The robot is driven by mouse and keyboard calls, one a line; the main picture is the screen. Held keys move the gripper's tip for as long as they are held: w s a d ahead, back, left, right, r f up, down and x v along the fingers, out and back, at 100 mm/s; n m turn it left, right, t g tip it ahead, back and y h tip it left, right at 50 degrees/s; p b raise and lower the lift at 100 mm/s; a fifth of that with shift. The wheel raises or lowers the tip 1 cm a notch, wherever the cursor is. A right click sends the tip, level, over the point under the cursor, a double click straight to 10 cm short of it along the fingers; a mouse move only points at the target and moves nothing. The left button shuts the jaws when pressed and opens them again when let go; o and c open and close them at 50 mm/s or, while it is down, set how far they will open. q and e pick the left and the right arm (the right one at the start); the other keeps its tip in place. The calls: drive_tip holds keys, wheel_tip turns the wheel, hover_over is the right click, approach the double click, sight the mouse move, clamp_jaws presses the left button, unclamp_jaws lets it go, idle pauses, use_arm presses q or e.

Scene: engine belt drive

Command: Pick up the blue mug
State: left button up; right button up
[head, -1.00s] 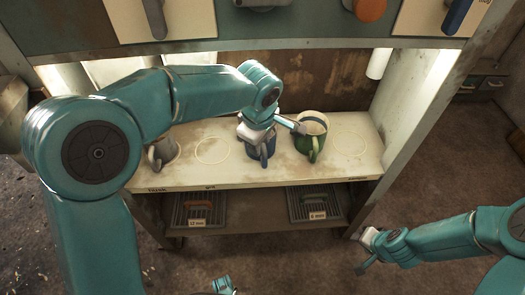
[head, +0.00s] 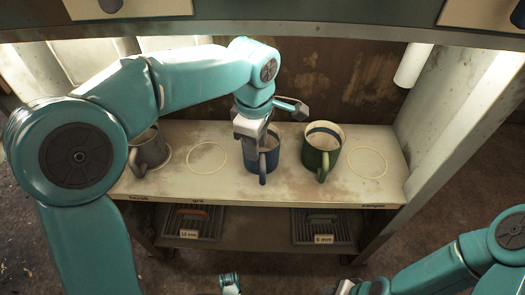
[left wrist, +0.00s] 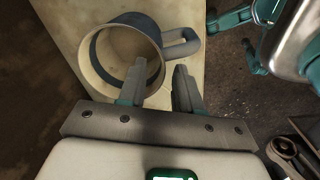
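The blue mug (head: 271,160) stands upright on the shelf in the head view, its handle facing the front. My left gripper (head: 250,129) is above it and hides part of its rim. In the left wrist view the mug (left wrist: 147,28) shows from above with a pale inside and its handle to the right. My left gripper (left wrist: 160,68) is open there, with one finger over the mug's opening and the other outside its wall. I cannot tell how deep the fingers are. My right gripper (head: 350,287) is at the bottom edge, small and partly cut off.
A green mug (head: 321,152) stands close on the right of the blue one. A grey mug (head: 150,152) stands at the left. Empty marked circles lie on the pale shelf (head: 230,186). A cabinet wall (head: 455,120) rises at the right.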

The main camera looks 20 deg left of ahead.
sight(256, 173)
use_arm(q)
wheel_tip(256, 173, down, 3)
drive_tip(key=shift+a+f+b, duration=0.1)
drive_tip(key=shift+b, duration=0.75)
wheel_tip(256, 173, down, 4)
drive_tip(key=b, duration=0.3)
drive_tip(key=shift+f, duration=0.2)
drive_tip(key=shift+r, duration=0.1)
use_arm(e)
drive_tip(key=shift+t, duration=0.5)
drive_tip(key=f, duration=0.1)
drive_tip(key=w+f, duration=0.1)
drive_tip(key=f, duration=0.1)
drive_tip(key=w+f, duration=0.1)
drive_tip(key=shift+w+d+f, duration=0.15)
drive_tip(key=shift+d+f, duration=0.1)
use_arm(q)
clamp_jaws()
